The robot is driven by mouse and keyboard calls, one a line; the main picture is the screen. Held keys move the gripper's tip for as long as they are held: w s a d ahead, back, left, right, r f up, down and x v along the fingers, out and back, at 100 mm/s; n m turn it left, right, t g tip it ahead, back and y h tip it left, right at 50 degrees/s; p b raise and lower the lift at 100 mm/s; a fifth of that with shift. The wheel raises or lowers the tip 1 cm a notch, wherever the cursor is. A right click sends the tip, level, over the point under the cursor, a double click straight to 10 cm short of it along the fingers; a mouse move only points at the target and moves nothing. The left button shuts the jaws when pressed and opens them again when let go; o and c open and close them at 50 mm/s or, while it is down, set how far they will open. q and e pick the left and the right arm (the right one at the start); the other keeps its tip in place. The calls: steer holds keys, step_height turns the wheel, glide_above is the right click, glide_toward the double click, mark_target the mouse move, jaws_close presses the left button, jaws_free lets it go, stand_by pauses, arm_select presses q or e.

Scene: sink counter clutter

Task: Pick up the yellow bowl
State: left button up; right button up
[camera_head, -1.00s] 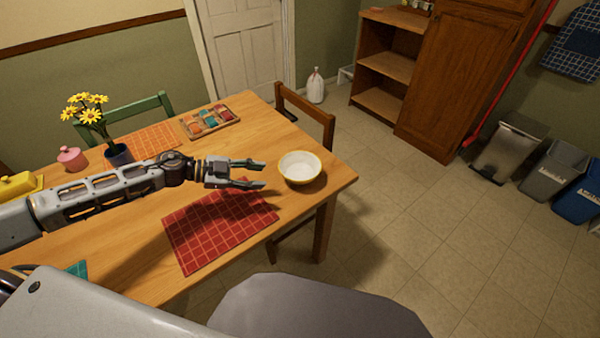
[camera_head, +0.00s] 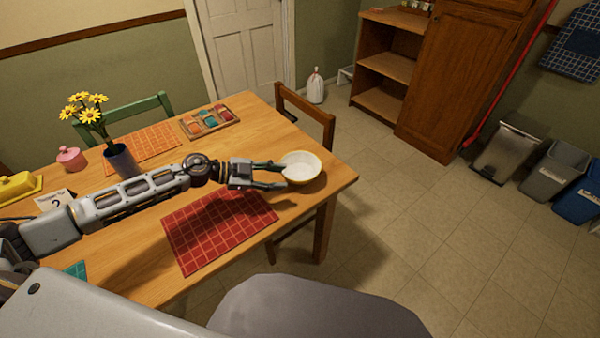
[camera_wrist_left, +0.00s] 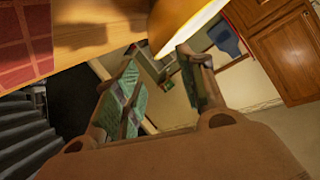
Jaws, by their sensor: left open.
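The yellow bowl (camera_head: 303,169), pale inside, stands upright on the wooden table near its right corner. My left gripper (camera_head: 284,175) reaches in from the left with its fingers apart at the bowl's left side. One finger overlaps the bowl's near-left rim in the head view; I cannot tell whether it touches. In the left wrist view the gripper (camera_wrist_left: 158,82) is open, with green-padded fingers, and the bowl's yellow side and rim (camera_wrist_left: 180,22) show just above the fingertips. Nothing shows between the fingers. My right gripper is not in view.
A red checked placemat (camera_head: 215,232) lies below the left arm. A flower pot (camera_head: 122,160) stands close behind the arm, with a pink jar (camera_head: 71,158) and a yellow butter dish (camera_head: 18,186) further left. A wooden chair (camera_head: 306,118) stands at the table's far right edge.

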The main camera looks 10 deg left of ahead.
mark_target(295, 178)
arm_select(q)
steer(key=shift+w+d+f, duration=0.2)
steer(key=shift+w+d, duration=0.1)
steer(key=shift+d, duration=0.2)
steer(key=shift+w+d+f, duration=0.1)
steer(key=shift+d, duration=0.1)
steer(key=shift+x, duration=2.3)
steer(key=shift+w+f, duration=0.1)
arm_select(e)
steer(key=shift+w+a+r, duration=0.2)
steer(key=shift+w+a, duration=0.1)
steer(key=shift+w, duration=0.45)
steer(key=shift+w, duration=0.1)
arm_select(q)
jaws_close()
